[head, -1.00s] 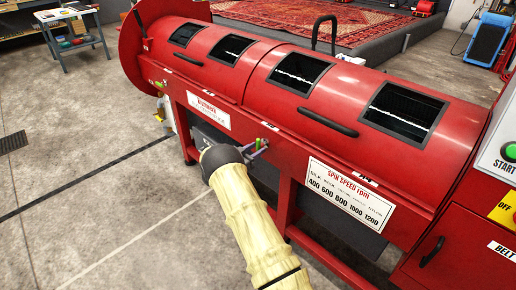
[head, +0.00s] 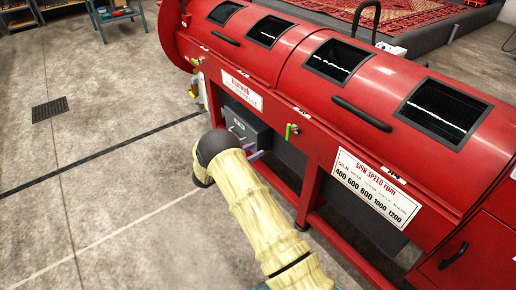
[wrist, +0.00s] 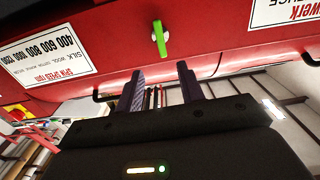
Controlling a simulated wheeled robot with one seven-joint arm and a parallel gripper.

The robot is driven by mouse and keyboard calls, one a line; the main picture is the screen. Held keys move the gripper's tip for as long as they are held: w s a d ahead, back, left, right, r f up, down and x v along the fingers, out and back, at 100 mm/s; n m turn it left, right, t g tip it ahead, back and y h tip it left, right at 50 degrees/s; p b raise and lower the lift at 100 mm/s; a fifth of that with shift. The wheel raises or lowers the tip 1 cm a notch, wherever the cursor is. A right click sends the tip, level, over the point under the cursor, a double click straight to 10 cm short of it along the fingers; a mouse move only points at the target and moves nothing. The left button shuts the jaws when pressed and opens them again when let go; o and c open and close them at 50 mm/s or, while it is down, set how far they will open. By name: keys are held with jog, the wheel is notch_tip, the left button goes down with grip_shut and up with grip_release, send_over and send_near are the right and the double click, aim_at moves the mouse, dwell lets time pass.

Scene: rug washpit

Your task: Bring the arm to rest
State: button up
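My gripper (head: 248,147) is in front of the red spinning machine (head: 317,95), below its front rail and mostly hidden behind my cream-sleeved arm in the head view. In the wrist view its two dark fingers (wrist: 161,78) stand apart with nothing between them. A small green-handled lever (head: 289,132) is on the machine's front rail, to the right of and above the fingers in the head view. In the wrist view the lever (wrist: 159,38) appears beyond the fingertips, with a gap between.
A spin speed sign (head: 375,188) is on the machine's front to the right. A dark box (head: 245,125) sits under the rail close to my gripper. The concrete floor (head: 100,165) to the left is clear apart from a drain grate (head: 50,109). A table (head: 115,15) stands far back.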

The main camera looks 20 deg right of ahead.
dwell(0.4)
jog(key=w+a+r+n+t+y, duration=0.1)
jog(key=w+r+n+t+y, duration=0.35)
jog(key=r+y, duration=0.2)
jog(key=s+a+r+n+y, duration=0.4)
jog(key=r+y, duration=0.1)
jog(key=y, duration=0.2)
jog(key=s+r+n+g+y, duration=0.1)
jog(key=s+n+g+y, duration=0.55)
jog(key=s, duration=2.55)
notch_tip(320, 180, up, 28)
jog(key=m+g+h+p, duration=0.1)
jog(key=h+p, duration=0.2)
jog(key=p, duration=2.5)
jog(key=shift+s+g, duration=0.2)
jog(key=shift+g, duration=0.1)
jog(key=shift+d, duration=0.1)
